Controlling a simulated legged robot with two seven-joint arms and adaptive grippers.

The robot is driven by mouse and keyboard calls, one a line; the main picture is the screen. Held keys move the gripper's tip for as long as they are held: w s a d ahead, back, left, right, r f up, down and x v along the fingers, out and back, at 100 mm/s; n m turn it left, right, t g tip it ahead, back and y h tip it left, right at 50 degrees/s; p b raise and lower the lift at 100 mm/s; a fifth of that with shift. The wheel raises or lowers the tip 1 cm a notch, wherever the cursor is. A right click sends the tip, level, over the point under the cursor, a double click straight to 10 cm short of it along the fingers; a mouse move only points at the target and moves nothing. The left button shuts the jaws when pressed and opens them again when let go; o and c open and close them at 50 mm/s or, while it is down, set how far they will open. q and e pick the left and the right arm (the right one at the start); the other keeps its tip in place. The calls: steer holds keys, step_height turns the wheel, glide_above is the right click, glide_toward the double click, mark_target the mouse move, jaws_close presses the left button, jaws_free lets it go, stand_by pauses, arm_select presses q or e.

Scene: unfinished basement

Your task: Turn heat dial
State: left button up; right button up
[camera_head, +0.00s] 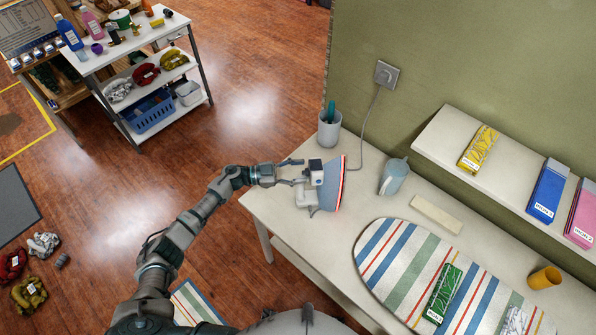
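A blue-grey iron (330,185) with a red edge stands upright on its heel on the white table (270,204), its soleplate turned to the right. A small dark-and-white part, perhaps the heat dial (316,172), is on its left side. My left gripper (296,171) is at the iron's left side with its fingers spread around or beside that part. I cannot tell whether the fingers touch it. My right gripper is not in view.
A striped ironing board (405,262) bears a green packet (443,294). A grey cup (329,129), a blue-grey jug (393,176) and a yellow cup (544,278) stand on the table. The iron's cord (366,130) runs to a wall socket (386,74). A shelf (450,125) holds packets.

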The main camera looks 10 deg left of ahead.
arm_select(q)
steer(key=v, duration=1.2)
steer(key=shift+f, duration=0.1)
